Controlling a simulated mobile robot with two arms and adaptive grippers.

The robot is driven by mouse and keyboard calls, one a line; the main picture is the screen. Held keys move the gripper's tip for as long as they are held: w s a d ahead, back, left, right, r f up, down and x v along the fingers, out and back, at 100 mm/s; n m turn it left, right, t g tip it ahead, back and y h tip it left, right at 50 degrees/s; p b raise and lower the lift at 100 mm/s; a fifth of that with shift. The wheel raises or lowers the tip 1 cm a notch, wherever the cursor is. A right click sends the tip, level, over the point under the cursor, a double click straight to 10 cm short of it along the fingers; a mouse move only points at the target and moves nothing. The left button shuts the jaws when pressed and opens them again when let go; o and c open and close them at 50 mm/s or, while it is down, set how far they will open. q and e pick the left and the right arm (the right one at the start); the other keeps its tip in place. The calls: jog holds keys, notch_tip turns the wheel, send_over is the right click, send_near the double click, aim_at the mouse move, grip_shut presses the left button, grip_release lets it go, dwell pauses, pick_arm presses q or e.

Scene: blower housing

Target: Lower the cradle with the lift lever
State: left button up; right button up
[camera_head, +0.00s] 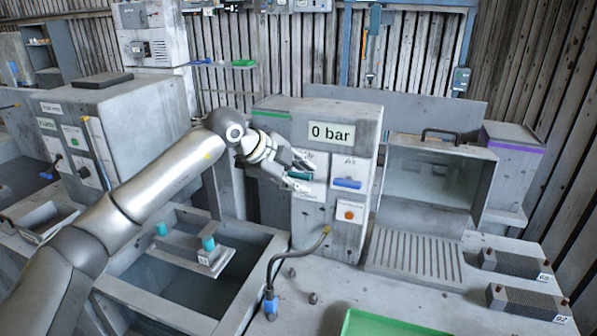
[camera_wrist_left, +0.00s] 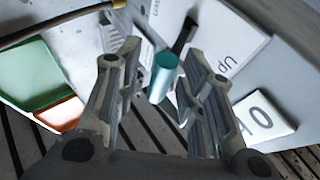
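The lift lever has a teal handle (camera_head: 299,175) on the front panel of the grey housing marked "0 bar". In the left wrist view the teal handle (camera_wrist_left: 163,76) stands between my two fingers, with gaps visible on both sides. My left gripper (camera_head: 302,173) is open around it; it also shows in the wrist view (camera_wrist_left: 160,95). A label reading "Up" (camera_wrist_left: 226,62) lies beside the handle. What looks like the cradle (camera_head: 190,246), a grey bar with two teal posts, sits in the open basin at left. My right gripper is not in view.
To the right of the lever are a blue handle (camera_head: 347,183) and an orange knob (camera_head: 349,215). A hose (camera_head: 272,270) runs below the panel. A clear-fronted box (camera_head: 436,180) stands at right. A green tray (camera_head: 385,324) lies at the front.

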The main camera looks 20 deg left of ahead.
pick_arm(q)
jog(key=shift+f, duration=0.1)
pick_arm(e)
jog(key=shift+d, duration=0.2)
pick_arm(q)
grip_shut()
jog(key=shift+f, duration=0.25)
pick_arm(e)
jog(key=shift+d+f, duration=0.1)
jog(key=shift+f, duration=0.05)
